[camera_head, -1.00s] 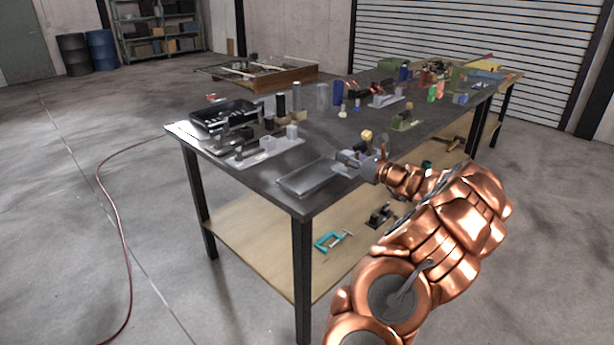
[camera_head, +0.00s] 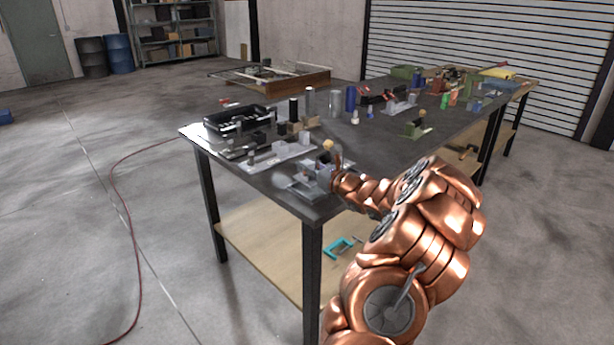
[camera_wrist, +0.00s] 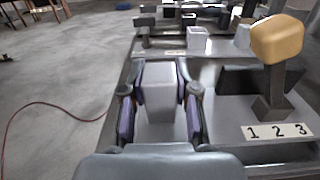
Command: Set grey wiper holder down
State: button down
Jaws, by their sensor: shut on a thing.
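The grey wiper holder (camera_wrist: 162,92) is a pale grey block with a flat top. In the wrist view it stands between the purple-padded fingers of my gripper (camera_wrist: 160,108), which is shut on it. In the head view my gripper (camera_head: 324,172) is over the near left end of the dark table (camera_head: 375,155), by a flat grey tray (camera_head: 300,187). The holder is small there and partly hidden by the gripper. I cannot tell whether its underside touches the surface below.
A yellow-knobbed lever (camera_wrist: 277,42) rises close to the right of my gripper, beside a "1 2 3" label (camera_wrist: 277,132). A pale fixture plate (camera_head: 275,157) and a black bin (camera_head: 238,121) lie beyond. A red hose (camera_head: 112,200) runs across the floor.

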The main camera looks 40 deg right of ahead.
jog(key=shift+f, duration=1.55)
jog(key=shift+f, duration=0.1)
jog(key=c, duration=0.9)
grip_release()
jog(key=shift+o, duration=0.2)
jog(key=s, duration=1.2)
jog(key=shift+a+b, duration=0.1)
jog(key=shift+b, duration=0.25)
jog(key=shift+a, duration=0.1)
